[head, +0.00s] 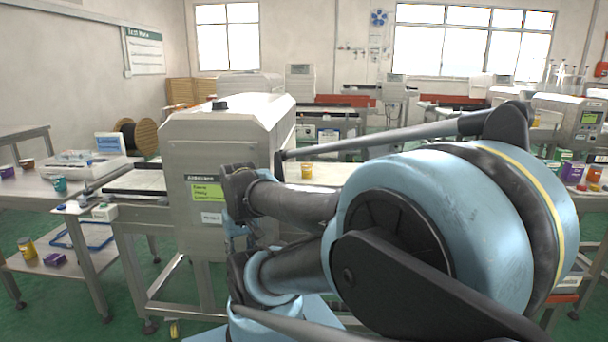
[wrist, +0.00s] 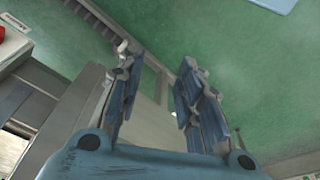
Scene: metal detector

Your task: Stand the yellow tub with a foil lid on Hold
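A small yellow tub (head: 306,171) stands upright on the conveyor behind the metal detector, in the head view. Another yellow tub (head: 27,247) stands on the low shelf at the left. Both are too small to tell whether they have a foil lid. My gripper (wrist: 157,65) shows in the wrist view with its fingers apart and nothing between them. It points down past a metal frame toward the green floor, away from both tubs. In the head view my arm covers much of the right middle. I cannot read a Hold label anywhere.
The metal detector (head: 215,165) stands just ahead, with its infeed belt (head: 138,181) at the left. A left table (head: 30,190) carries a teal cup (head: 60,184) and purple tubs. A blue tray (head: 85,236) lies on the low shelf. Green floor is open between them.

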